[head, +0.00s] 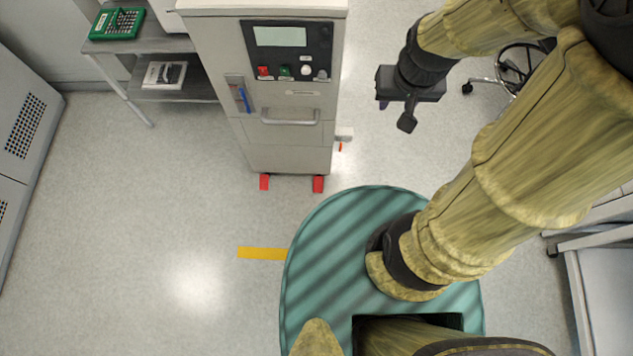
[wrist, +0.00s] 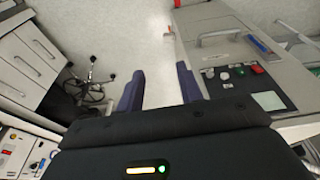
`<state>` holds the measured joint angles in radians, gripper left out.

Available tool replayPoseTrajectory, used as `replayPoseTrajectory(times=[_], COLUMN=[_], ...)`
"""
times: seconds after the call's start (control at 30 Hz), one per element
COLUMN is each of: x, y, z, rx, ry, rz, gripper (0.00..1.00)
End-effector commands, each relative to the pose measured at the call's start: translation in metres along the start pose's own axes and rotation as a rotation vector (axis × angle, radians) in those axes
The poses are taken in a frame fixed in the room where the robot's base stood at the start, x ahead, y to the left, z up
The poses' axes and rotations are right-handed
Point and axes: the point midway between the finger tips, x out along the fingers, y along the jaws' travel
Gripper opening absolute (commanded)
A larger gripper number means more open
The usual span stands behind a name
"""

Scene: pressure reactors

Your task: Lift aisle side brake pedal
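The wheeled reactor cabinet (head: 290,120) shows two red pedals at its front foot, a left one (head: 265,181) and a right one (head: 318,184). A small orange-red piece (head: 340,146) sticks out low on the cabinet's right side, below a grey block (head: 344,134). I cannot tell which of these is the aisle side brake pedal, nor whether any is raised. My gripper (head: 396,112) is in the air to the right of the cabinet, apart from all of them. In the wrist view its two purple fingers (wrist: 160,88) stand apart with nothing between them.
The cabinet also appears in the wrist view (wrist: 235,55), close on the right. A wheeled chair (wrist: 92,85) stands on the left there. A shelf (head: 165,92) with a green device (head: 117,23) is left of the cabinet. Yellow tape (head: 262,254) marks clear floor in front.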

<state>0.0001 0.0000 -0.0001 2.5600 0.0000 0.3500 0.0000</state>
Motion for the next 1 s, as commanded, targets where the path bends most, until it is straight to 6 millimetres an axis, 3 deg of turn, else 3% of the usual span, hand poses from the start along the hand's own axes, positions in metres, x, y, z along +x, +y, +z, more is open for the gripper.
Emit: replayPoseTrajectory(times=[0.03, 0.17, 0.27, 0.57, 1.0], x=[0.0, 0.008, 0.026, 0.126, 0.286], y=[0.0, -0.001, -0.003, -0.018, -0.045], z=[0.0, 0.0, -0.002, -0.013, -0.028], rx=[0.0, 0.001, 0.003, 0.021, 0.044], ry=[0.0, -0.002, -0.009, -0.047, -0.104], rz=[0.0, -0.002, -0.007, -0.03, -0.049], gripper=[0.42, 0.67, 0.67, 0.67, 0.67])
